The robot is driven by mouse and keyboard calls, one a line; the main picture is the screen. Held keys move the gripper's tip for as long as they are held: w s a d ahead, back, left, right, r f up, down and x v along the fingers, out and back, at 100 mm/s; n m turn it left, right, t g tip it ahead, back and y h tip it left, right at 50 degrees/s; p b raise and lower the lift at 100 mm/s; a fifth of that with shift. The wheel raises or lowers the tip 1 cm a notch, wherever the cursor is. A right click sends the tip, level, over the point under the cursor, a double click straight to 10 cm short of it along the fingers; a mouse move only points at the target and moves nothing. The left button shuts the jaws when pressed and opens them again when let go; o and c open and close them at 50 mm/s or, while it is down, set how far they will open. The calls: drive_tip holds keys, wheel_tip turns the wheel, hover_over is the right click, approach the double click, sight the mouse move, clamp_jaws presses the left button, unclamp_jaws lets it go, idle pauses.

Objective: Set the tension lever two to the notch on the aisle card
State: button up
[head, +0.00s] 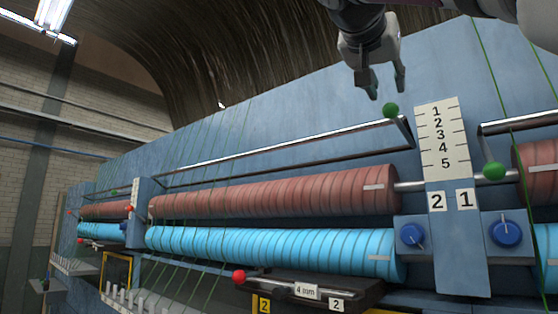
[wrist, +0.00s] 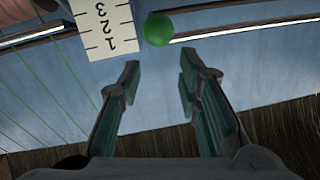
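A green ball knob (head: 391,110) tops a lever just left of the white scale (head: 442,140) numbered 1 to 5. This is the side labelled 2 (head: 437,201). The knob sits near the height of numeral 1. My gripper (head: 386,92) is open and empty just above it, not visibly touching. In the wrist view, the fingers of my gripper (wrist: 160,75) stand apart, pointing at the green knob (wrist: 157,29); the scale (wrist: 104,25) appears upside down beside it. I cannot identify an aisle card with certainty.
Another green knob (head: 494,171) is right of the scale, on the side labelled 1 (head: 465,198). Blue dials (head: 412,235) flank the panel. A red knob (head: 239,277) stands beside a "4 mm" label (head: 307,291). Brown rollers (head: 270,193) and blue rollers (head: 265,250) run leftward.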

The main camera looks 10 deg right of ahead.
drive_tip(key=v, duration=0.3)
drive_tip(key=shift+s+a+r, duration=0.1)
drive_tip(key=shift+s+a, duration=0.15)
